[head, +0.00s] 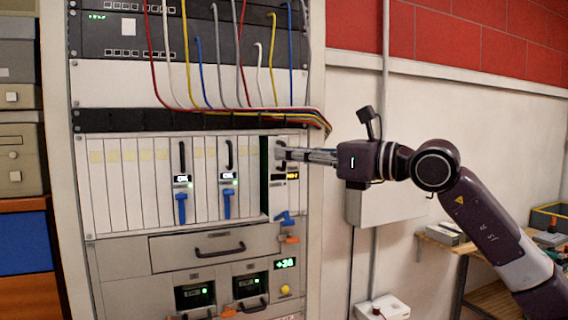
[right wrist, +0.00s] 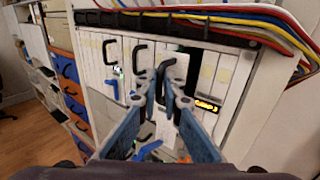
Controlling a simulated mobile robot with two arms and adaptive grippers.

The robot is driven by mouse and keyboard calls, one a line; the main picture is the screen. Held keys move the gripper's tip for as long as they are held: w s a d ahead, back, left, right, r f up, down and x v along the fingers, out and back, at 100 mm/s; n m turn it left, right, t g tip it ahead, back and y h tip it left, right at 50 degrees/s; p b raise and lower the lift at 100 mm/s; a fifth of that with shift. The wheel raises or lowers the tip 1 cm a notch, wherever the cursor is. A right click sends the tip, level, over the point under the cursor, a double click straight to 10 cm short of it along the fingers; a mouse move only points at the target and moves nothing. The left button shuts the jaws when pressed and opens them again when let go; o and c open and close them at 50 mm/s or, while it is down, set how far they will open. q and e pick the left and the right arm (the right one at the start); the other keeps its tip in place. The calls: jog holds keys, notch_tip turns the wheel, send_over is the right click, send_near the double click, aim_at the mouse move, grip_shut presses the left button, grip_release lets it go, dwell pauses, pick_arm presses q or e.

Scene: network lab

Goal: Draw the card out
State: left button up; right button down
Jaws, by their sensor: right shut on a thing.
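The card (head: 292,195) is the rightmost one in the rack's card row, with a dark handle at its top and a small lit amber display. The display also shows in the right wrist view (right wrist: 207,105). A blue lever (head: 285,217) sits at its foot, turned sideways, unlike the upright levers on two other cards. My right gripper (head: 281,154) comes in from the right and is shut on the card's handle (right wrist: 164,76). The fingers cover part of the handle. My left gripper is in neither view.
A dark open slot (head: 265,175) lies just left of the card. Two cards with lit displays and blue levers (head: 181,207) stand further left. Coloured cables (head: 240,106) hang above the row. A drawer (head: 215,248) is below. The wall right of the rack is mostly clear.

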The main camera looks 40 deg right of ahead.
jog(key=c, duration=2.1)
grip_release()
jog(key=shift+w, duration=0.1)
jog(key=shift+s, duration=0.2)
jog(key=shift+s+a, duration=0.1)
jog(key=shift+d+v, duration=0.2)
jog(key=shift+v, duration=5.75)
jog(key=shift+r, duration=0.1)
